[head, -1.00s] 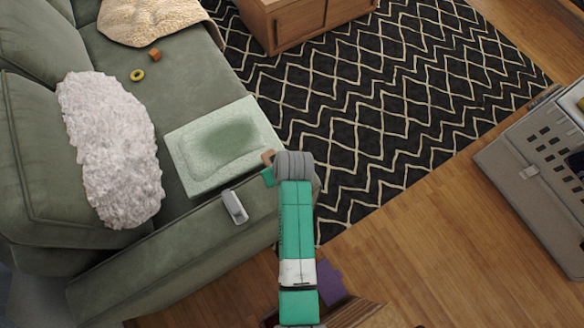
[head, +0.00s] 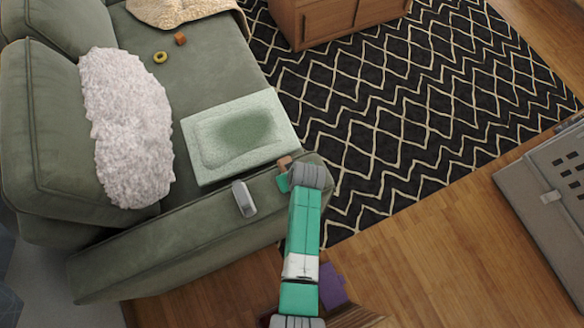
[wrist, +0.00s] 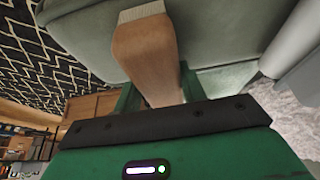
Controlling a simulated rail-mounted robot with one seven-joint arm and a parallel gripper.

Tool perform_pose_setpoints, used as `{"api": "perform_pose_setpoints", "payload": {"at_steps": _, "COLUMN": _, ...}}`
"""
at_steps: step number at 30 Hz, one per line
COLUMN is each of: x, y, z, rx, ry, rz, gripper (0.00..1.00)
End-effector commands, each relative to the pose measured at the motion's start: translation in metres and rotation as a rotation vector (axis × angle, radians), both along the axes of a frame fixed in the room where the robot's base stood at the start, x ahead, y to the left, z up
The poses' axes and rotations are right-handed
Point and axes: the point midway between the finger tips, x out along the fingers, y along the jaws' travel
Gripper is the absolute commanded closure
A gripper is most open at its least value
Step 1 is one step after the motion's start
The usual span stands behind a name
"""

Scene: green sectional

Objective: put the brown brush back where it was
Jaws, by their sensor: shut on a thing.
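The brown brush (wrist: 147,52) fills the upper middle of the wrist view, with a brown body and a pale bristle edge at its top. My gripper (wrist: 150,85) is shut on it. In the head view a small part of the brush (head: 285,162) shows at the tip of my green gripper (head: 284,179), over the front end of the sofa's armrest (head: 190,253). Most of the brush is hidden there by my arm. I cannot tell whether the brush touches the sofa.
A pale green tray (head: 192,140) lies on the sofa seat beside the armrest. A small grey object (head: 244,199) stands on the armrest, left of my gripper. A white fluffy cushion (head: 130,125), a yellow-green ring (head: 160,57) and an orange-brown block (head: 180,39) are further back.

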Motion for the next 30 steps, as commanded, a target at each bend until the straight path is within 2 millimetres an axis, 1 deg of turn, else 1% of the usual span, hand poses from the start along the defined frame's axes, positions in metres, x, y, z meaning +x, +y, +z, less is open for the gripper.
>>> {"api": "perform_pose_setpoints", "payload": {"at_steps": 3, "x": 0.000, "y": 0.000, "z": -0.004, "rx": 0.000, "ry": 0.000, "rz": 0.000, "gripper": 0.84}}
{"api": "perform_pose_setpoints", "payload": {"at_steps": 4, "x": 0.000, "y": 0.000, "z": -0.004, "rx": 0.000, "ry": 0.000, "rz": 0.000, "gripper": 0.55}}
{"api": "perform_pose_setpoints", "payload": {"at_steps": 6, "x": 0.000, "y": 0.000, "z": -0.003, "rx": 0.000, "ry": 0.000, "rz": 0.000, "gripper": 0.42}}
{"api": "perform_pose_setpoints", "payload": {"at_steps": 7, "x": 0.000, "y": 0.000, "z": -0.003, "rx": 0.000, "ry": 0.000, "rz": 0.000, "gripper": 0.38}}
{"api": "perform_pose_setpoints", "payload": {"at_steps": 14, "x": 0.000, "y": 0.000, "z": -0.003, "rx": 0.000, "ry": 0.000, "rz": 0.000, "gripper": 0.38}}
{"api": "perform_pose_setpoints", "payload": {"at_steps": 17, "x": -0.001, "y": -0.001, "z": 0.005, "rx": 0.000, "ry": 0.000, "rz": 0.000, "gripper": 0.38}}
{"api": "perform_pose_setpoints", "payload": {"at_steps": 20, "x": -0.007, "y": -0.004, "z": 0.024, "rx": 0.000, "ry": -0.002, "rz": -0.002, "gripper": 0.38}}
{"api": "perform_pose_setpoints", "payload": {"at_steps": 24, "x": -0.021, "y": -0.010, "z": 0.059, "rx": 0.000, "ry": -0.001, "rz": 0.000, "gripper": 0.38}}
{"api": "perform_pose_setpoints", "payload": {"at_steps": 27, "x": -0.029, "y": -0.014, "z": 0.080, "rx": 0.000, "ry": -0.001, "rz": 0.000, "gripper": 0.38}}
{"api": "perform_pose_setpoints", "payload": {"at_steps": 30, "x": -0.035, "y": -0.017, "z": 0.097, "rx": 0.000, "ry": 0.000, "rz": -0.001, "gripper": 0.38}}
